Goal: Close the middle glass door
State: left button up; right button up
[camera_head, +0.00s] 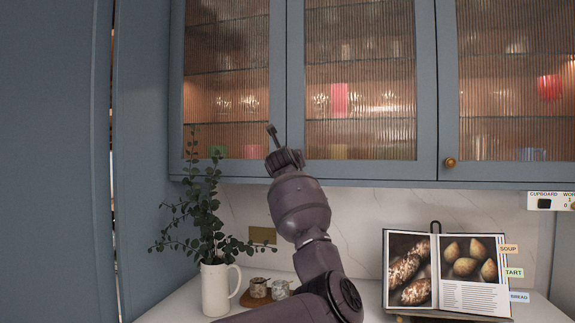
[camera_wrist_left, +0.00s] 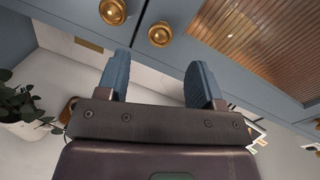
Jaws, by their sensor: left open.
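The middle glass door (camera_head: 426,90) is a blue-grey frame with ribbed glass in the head view. It looks about flush with its neighbours, with no clear gap showing. Its frame fills the upper right of the wrist view (camera_wrist_left: 178,12). A brass knob (camera_wrist_left: 160,34) there sits on its lower corner, beside another brass knob (camera_wrist_left: 112,11) on the left door (camera_head: 278,60). My left gripper (camera_head: 273,134) is raised at the lower edge between these two doors. In the wrist view its fingers (camera_wrist_left: 160,80) are apart and empty, just below the knobs. My right gripper is not in view.
The right glass door (camera_head: 448,80) has a brass knob (camera_head: 450,162). On the counter below stand a white jug (camera_head: 217,290) with leafy stems, small jars (camera_head: 259,288) and an open cookbook (camera_head: 462,272). A tall blue-grey panel (camera_head: 140,160) stands at left.

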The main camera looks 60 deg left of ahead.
pick_arm(q)
jog(key=v, duration=0.8)
jog(key=shift+d+b, duration=0.2)
jog(key=shift+b, duration=0.25)
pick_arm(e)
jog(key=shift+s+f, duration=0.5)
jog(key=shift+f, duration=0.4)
pick_arm(q)
jog(key=shift+s, duration=0.15)
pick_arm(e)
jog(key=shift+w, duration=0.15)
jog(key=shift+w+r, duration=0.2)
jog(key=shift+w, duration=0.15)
